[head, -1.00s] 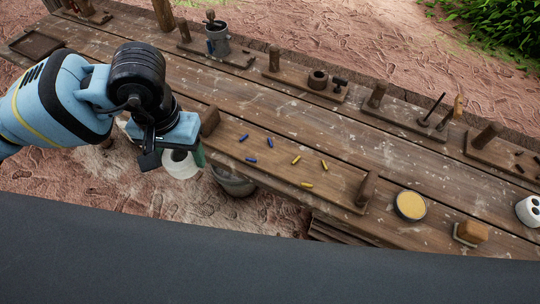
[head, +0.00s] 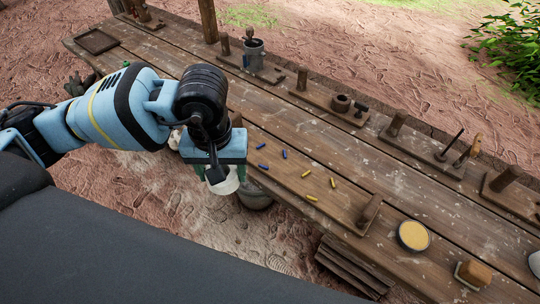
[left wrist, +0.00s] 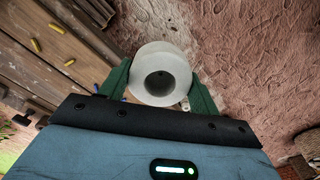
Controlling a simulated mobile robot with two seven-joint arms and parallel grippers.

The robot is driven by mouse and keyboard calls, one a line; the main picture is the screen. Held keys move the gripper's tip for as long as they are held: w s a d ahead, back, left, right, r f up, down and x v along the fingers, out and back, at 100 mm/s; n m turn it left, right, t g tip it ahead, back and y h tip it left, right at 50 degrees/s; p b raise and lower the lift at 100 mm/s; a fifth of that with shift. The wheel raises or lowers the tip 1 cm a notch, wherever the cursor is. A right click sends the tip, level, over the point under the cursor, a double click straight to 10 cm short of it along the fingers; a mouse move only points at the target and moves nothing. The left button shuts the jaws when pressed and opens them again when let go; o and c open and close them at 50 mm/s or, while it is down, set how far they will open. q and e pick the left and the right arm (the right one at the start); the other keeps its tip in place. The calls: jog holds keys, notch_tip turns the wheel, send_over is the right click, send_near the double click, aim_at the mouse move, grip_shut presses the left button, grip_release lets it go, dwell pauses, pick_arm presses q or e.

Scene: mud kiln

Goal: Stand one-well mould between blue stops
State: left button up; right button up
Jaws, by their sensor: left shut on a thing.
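My left gripper (head: 217,177) is shut on the white one-well mould (head: 228,187), off the bench's near edge, left of the board with the pegs. In the left wrist view, the mould (left wrist: 160,60) sits between the green fingers, its single round well facing the camera. Three small blue stops lie on the board: one near the back (head: 261,146), one to its right (head: 284,154) and one nearer the front (head: 263,167). The mould is apart from them. My right gripper is not in view.
Several yellow pegs (head: 311,197) lie right of the blue ones. A wooden post (head: 368,211) stands at the board's right end. A bucket (head: 256,197) stands below the bench edge. A bowl of yellow stuff (head: 413,236) and a wooden block (head: 473,273) are further right.

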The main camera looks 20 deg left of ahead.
aim_at(236, 170)
pick_arm(q)
jog(key=n, duration=0.1)
jog(key=d+n, duration=0.1)
jog(key=n, duration=0.1)
jog(key=shift+w+d+f+n, duration=0.25)
jog(key=shift+n, duration=0.15)
jog(key=n, duration=0.2)
jog(key=d+n, duration=0.1)
jog(key=shift+w+d+f+n, duration=0.1)
jog(key=shift+w+f+n, duration=0.1)
jog(key=shift+f+n, duration=0.15)
jog(key=d+f+n, duration=0.1)
jog(key=d+n, duration=0.3)
jog(key=n, duration=0.7)
jog(key=d+f+n+p, duration=0.1)
jog(key=d+n, duration=0.3)
jog(key=n, duration=0.8)
jog(key=shift+w+f, duration=0.2)
jog(key=shift+f, duration=0.4)
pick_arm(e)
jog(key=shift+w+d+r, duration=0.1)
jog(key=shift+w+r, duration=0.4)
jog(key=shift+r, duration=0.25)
pick_arm(q)
jog(key=shift+w+a, duration=0.1)
